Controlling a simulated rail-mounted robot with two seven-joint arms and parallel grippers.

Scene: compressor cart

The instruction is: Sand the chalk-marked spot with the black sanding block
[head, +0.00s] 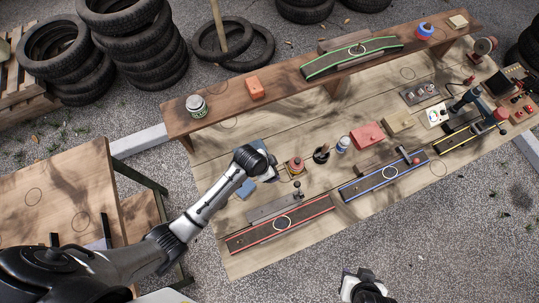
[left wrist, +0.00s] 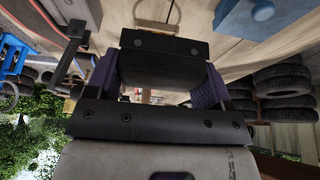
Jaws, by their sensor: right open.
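Three strips bear a white chalk ring: a red-edged one (head: 306,212) at the bench front, a blue-edged one (head: 369,183) right of it, and a green-edged one (head: 335,63) on the raised shelf. I cannot pick out the black sanding block with certainty. My left gripper (head: 268,174) is over the left part of the bench, near a blue block (head: 245,189). The left wrist view shows dark parts between purple pads; whether they are a held thing is unclear. My right gripper (head: 362,285) is open at the bottom edge, in front of the bench, apart from the strips.
A red block (head: 367,135), a tan block (head: 398,122), a dark cup (head: 321,155) and a white bottle (head: 343,144) stand mid-bench. A drill (head: 470,99) is at the right, by a yellow-edged strip (head: 455,139). A can (head: 196,106) and an orange block (head: 255,88) are on the shelf.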

